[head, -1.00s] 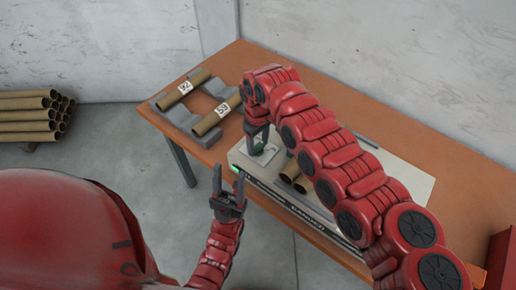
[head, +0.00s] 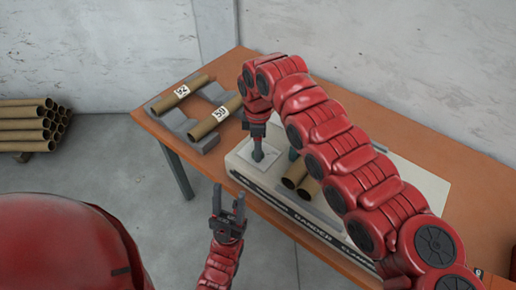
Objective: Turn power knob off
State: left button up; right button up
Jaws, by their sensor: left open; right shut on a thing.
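The spiral winder (head: 400,178) is a pale box with a dark front strip, on the orange table. A light square plate (head: 268,165) lies on its top at the left end. My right gripper (head: 258,155) points down onto this plate and is shut on the power knob. The fingers hide the knob, so its turn angle cannot be told. My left gripper (head: 229,194) is open and empty, pointing up in front of the winder's left corner, apart from it.
Two cardboard tubes (head: 300,178) lie on the winder beside my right arm. Grey holders (head: 203,140) with labelled tubes (head: 184,91) stand on the table's left end. More tubes (head: 28,123) are stacked by the wall.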

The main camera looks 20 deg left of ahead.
jog(key=shift+n, duration=0.3)
jog(key=o, duration=1.4)
jog(key=shift+c, duration=0.2)
notch_tip(320, 180, up, 18)
jog(key=p, duration=0.3)
jog(key=shift+f+p, duration=0.2)
jog(key=shift+p, duration=0.1)
jog(key=shift+f, duration=0.1)
